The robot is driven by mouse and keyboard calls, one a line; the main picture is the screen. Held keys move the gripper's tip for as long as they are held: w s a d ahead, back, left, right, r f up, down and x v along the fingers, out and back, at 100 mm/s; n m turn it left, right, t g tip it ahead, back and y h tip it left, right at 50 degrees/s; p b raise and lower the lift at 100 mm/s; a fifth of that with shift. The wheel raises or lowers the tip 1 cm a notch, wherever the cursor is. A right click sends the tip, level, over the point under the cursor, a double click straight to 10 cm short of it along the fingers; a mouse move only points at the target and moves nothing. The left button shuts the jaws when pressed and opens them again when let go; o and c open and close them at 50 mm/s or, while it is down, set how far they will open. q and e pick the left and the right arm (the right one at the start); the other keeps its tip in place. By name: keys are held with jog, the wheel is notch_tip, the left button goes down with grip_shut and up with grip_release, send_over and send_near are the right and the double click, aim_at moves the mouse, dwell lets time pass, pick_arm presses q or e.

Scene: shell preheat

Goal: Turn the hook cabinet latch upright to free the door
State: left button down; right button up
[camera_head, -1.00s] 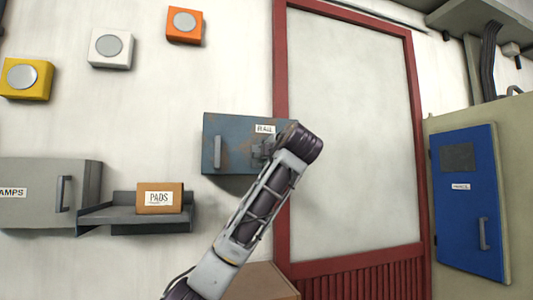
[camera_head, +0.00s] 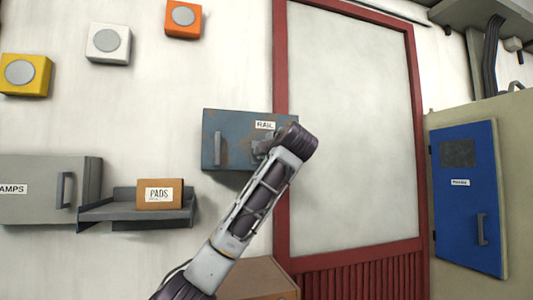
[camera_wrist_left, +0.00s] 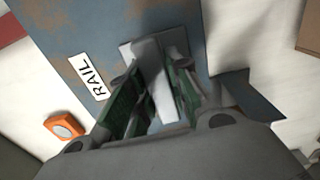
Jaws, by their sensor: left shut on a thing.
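The small blue-grey, rust-stained cabinet labelled RAIL (camera_head: 230,123) hangs on the wall in the middle of the head view. Its blue-grey door also fills the upper middle of the left wrist view (camera_wrist_left: 95,35). A grey metal latch (camera_wrist_left: 143,50) sits on that door beside the label. My left gripper (camera_wrist_left: 158,80) has its two green-padded fingers on either side of the latch's lever (camera_wrist_left: 163,100), shut on it. In the head view the left gripper (camera_head: 263,146) is at the cabinet's right part, mostly hidden behind my wrist. The latch's exact angle is hard to tell. My right gripper is out of view.
The cabinet's bar handle (camera_head: 218,148) is left of the latch. A shelf (camera_head: 95,213) holds a PADS box (camera_head: 160,194) at lower left, beside a grey cabinet (camera_head: 28,207). A red-framed panel (camera_head: 281,60) is right, then a blue door (camera_head: 465,215).

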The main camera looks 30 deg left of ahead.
pick_arm(q)
jog(key=shift+f+b, duration=0.15)
jog(key=shift+b, duration=0.15)
jog(key=shift+d+f+m+b, duration=0.1)
jog(key=shift+d+m+b, duration=0.05)
jog(key=shift+m+b, duration=1.25)
jog(key=shift+m, duration=0.1)
jog(key=shift+m+b, duration=0.3)
jog(key=shift+m, duration=2.3)
jog(key=m, duration=0.7)
jog(key=shift+m, duration=1.4)
